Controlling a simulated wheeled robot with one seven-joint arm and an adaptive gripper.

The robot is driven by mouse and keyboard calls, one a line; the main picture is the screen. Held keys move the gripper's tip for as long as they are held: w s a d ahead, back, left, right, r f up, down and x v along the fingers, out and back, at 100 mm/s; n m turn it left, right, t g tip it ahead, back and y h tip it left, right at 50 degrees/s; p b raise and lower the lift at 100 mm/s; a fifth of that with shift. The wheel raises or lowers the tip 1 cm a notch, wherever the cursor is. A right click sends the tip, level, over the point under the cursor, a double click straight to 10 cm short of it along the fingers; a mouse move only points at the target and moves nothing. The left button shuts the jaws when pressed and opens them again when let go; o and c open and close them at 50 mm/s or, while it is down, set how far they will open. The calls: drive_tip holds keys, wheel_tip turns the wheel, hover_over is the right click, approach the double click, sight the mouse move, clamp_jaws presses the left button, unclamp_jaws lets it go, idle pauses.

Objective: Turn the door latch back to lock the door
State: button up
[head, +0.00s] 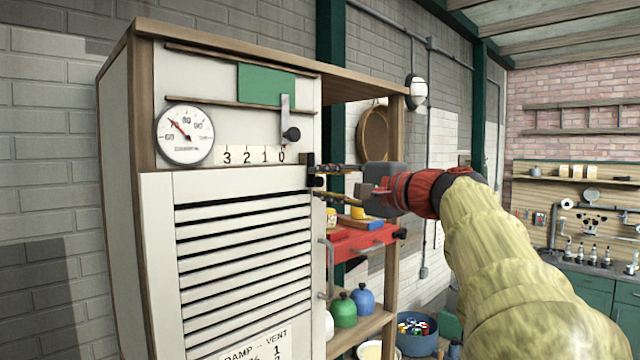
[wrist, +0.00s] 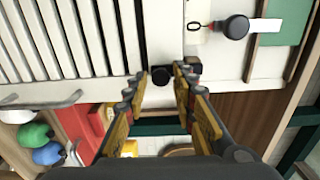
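The white louvred door (head: 250,255) fills the front of the cabinet and looks closed. The small dark door latch (head: 309,160) sits at the door's upper right corner, with a black knob (head: 318,181) just below it. In the wrist view the latch block (wrist: 194,62) and the round knob (wrist: 161,76) show near the fingertips. My gripper (head: 321,180) reaches in from the right. Its yellow-sided fingers are apart in the wrist view (wrist: 160,84), one on each side of the knob. I cannot tell whether either finger touches it.
Above the door are a dial gauge (head: 185,135), a number strip (head: 250,155) and a lever with a black knob (head: 290,133). A door handle (head: 328,268) is below my gripper.

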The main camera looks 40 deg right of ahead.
drive_tip(key=shift+o, duration=0.8)
drive_tip(key=s, duration=1.2)
drive_tip(key=shift+d, duration=0.45)
